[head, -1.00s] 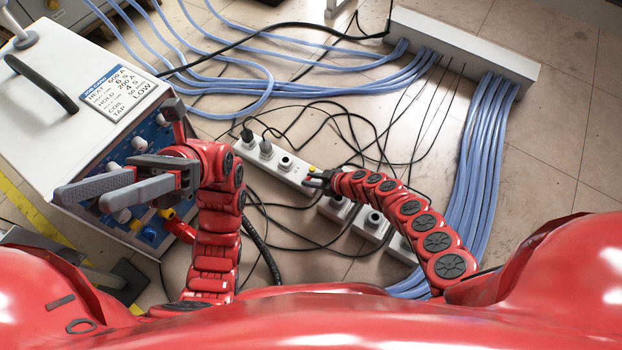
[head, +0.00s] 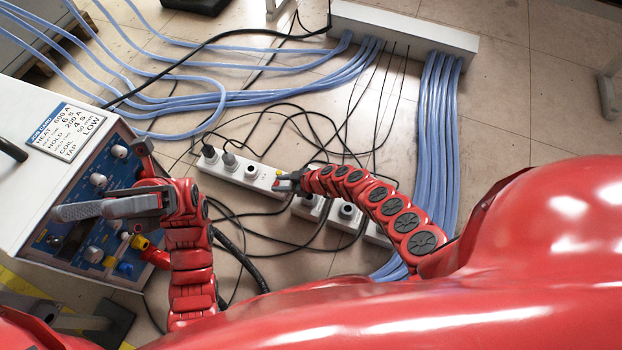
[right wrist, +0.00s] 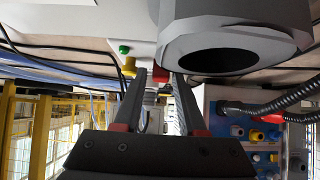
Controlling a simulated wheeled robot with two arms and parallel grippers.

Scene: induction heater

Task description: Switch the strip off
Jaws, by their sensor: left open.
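The white power strip (head: 238,168) lies slantwise on the floor in the head view, with dark and grey plugs in its far-left end. A small yellow part (head: 278,172) is on it beside my right gripper (head: 279,184). In the right wrist view, a yellow knob (right wrist: 129,66) and a green light (right wrist: 124,49) show on a pale surface near the fingertips. A small red part (right wrist: 162,72) shows between the tips. The right fingers are apart; I cannot tell whether they touch the strip. My left gripper (head: 85,210) is open and empty in front of the heater's panel.
The heater cabinet (head: 40,205) with knobs and a job card (head: 65,130) stands at the left. Black cables loop around the strip. Blue hoses (head: 437,150) run from a long pale box (head: 405,30).

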